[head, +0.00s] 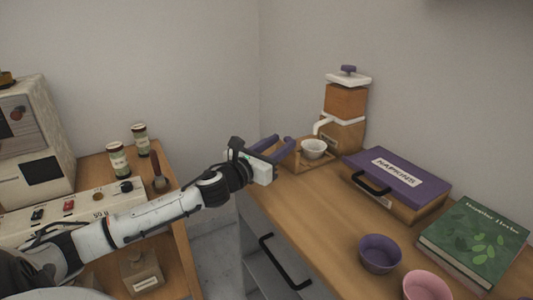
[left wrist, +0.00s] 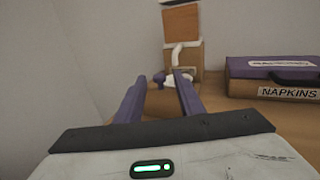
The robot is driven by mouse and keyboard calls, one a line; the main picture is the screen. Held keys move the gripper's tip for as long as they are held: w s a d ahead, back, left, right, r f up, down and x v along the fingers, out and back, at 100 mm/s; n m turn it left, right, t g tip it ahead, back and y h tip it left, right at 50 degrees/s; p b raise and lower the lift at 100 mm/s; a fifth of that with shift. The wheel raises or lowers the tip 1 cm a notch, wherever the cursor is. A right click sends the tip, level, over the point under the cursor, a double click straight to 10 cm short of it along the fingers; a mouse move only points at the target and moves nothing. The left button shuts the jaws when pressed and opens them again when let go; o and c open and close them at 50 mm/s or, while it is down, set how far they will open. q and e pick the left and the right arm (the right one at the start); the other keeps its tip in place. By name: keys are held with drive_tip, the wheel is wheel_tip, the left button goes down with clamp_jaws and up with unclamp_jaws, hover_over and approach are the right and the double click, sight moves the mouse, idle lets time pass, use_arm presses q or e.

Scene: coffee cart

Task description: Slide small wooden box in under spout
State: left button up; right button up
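A wooden grinder (head: 346,103) with a white top, purple knob and white spout (head: 322,122) stands at the back of the counter. A white cup (head: 313,149) is just below and in front of the spout. My right gripper is not in view.
A purple-lidded napkins box (head: 408,178) stands right of the grinder. A green book (head: 474,240), a purple bowl (head: 380,254) and a pink bowl (head: 427,287) are nearer. The counter (head: 300,210) is clear in front of the cup. A side table with jars (head: 118,160) is at left.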

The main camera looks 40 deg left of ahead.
use_arm(q)
drive_tip(key=s, duration=0.8)
drive_tip(key=shift+s+d, duration=0.1)
drive_tip(key=shift+d, duration=0.25)
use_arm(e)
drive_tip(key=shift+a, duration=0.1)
